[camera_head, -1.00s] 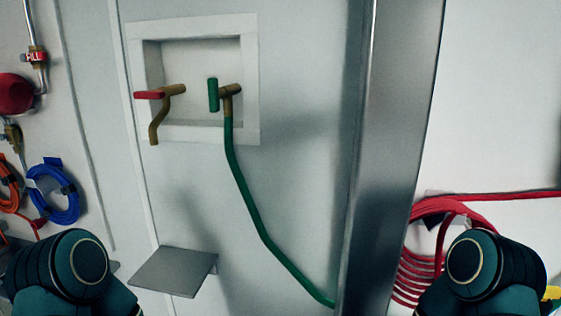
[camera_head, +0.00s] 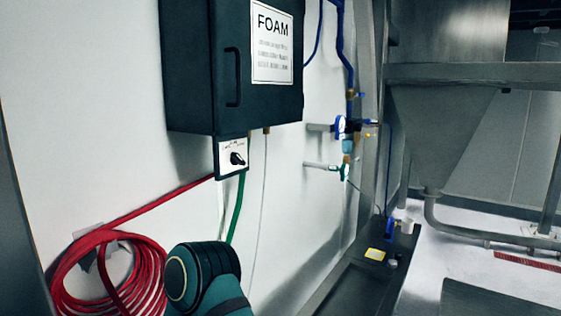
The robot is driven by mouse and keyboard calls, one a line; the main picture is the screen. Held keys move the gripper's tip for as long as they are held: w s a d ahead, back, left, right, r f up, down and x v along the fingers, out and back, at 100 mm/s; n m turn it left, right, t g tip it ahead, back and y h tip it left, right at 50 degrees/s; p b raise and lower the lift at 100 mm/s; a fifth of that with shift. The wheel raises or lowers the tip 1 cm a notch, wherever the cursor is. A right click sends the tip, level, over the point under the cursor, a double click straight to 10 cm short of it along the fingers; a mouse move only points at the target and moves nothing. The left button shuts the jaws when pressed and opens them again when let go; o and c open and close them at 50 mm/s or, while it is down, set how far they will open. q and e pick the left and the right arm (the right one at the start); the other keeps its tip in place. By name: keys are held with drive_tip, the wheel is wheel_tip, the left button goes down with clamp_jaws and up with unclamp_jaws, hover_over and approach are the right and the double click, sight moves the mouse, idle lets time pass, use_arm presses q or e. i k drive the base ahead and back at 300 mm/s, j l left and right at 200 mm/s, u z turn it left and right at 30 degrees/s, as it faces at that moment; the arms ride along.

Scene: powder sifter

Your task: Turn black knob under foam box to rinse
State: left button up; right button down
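The dark foam box (camera_head: 205,75) hangs on the white wall, with a white FOAM sign (camera_head: 272,42) on its front and a handle on its left part. Under it is a small white panel (camera_head: 228,147) with the black knob (camera_head: 237,159) on it. The panel's lettering is too small to read. One of my arms shows at the bottom, below the knob and apart from it. Neither of my grippers is in the picture.
A coiled red hose (camera_head: 110,275) hangs on the wall at lower left and runs up to the panel. A green hose (camera_head: 236,208) drops below it. Blue pipes and valves (camera_head: 345,130) are to the right. A steel hopper (camera_head: 440,130) stands at far right.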

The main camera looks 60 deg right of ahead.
sight(236, 159)
drive_tip(key=k+z, duration=0.15)
drive_tip(key=z, duration=1.25)
